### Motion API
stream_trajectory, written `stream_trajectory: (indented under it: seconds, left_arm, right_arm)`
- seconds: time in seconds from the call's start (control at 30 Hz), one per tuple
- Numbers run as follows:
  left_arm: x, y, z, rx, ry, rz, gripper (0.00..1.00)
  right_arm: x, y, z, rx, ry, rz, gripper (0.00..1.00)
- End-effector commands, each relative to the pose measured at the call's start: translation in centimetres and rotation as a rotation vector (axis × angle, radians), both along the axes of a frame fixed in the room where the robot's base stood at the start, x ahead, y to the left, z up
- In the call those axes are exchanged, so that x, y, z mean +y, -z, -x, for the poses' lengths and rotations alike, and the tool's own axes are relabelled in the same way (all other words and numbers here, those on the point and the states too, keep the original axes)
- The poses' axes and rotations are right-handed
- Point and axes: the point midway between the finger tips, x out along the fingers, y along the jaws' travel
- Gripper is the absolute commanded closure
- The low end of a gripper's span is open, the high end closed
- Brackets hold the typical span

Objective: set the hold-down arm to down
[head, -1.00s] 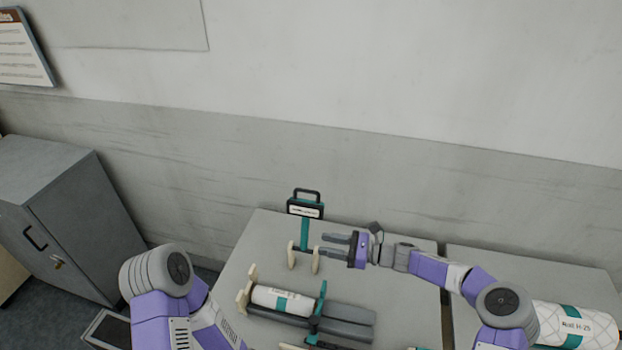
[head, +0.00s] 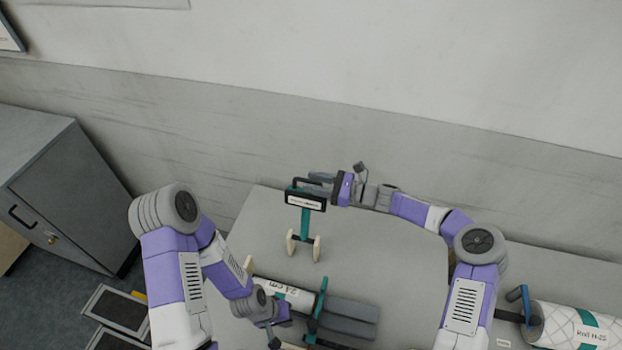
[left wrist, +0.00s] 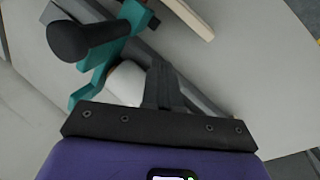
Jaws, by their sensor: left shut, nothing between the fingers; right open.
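The teal hold-down arm (head: 317,307) crosses the cradle beside the end of a white roll (head: 284,291). Its black knob (left wrist: 82,38) and teal bar show close up in the left wrist view. Whether the arm is up or down I cannot tell clearly. My left gripper (head: 297,316) is low beside the roll and the teal arm. Its fingers (left wrist: 163,88) are shut and empty, pointing toward the teal bar; whether they touch it I cannot tell. My right gripper (head: 317,182) is open at the black handle of an upright teal tool (head: 305,221), its fingers partly hidden.
The tool stands between two cream supports (head: 303,246). A dark grey trough (head: 349,318) extends right of the teal arm. A quilted roll (head: 577,328) lies at the far right. The table (head: 390,250) is clear behind the trough. A grey cabinet (head: 70,205) stands left.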

Motion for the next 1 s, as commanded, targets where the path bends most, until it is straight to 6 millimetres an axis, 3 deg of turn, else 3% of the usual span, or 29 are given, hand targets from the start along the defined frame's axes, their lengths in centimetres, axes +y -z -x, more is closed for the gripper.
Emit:
stream_trajectory:
  seconds: [0.13, 0.43, 0.7, 1.0]
  left_arm:
    - [0.0, -0.27, -0.01, 0.0, 0.0, 0.0, 1.0]
    - [-0.01, -0.26, -0.01, 0.0, 0.0, 0.0, 1.0]
    - [-0.01, -0.26, -0.01, 0.0, 0.0, 0.0, 1.0]
    - [-0.01, -0.26, 0.0, 0.0, 0.0, 0.0, 1.0]
  right_arm:
    - [1.23, -0.07, -0.24, -0.001, -0.001, -0.001, 0.6]
    - [1.44, 0.02, -0.29, 0.0, 0.0, 0.0, 0.6]
    - [1.41, 0.0, -0.31, -0.001, 0.001, 0.0, 1.0]
    - [1.36, -0.06, -0.36, -0.002, 0.003, 0.0, 1.0]
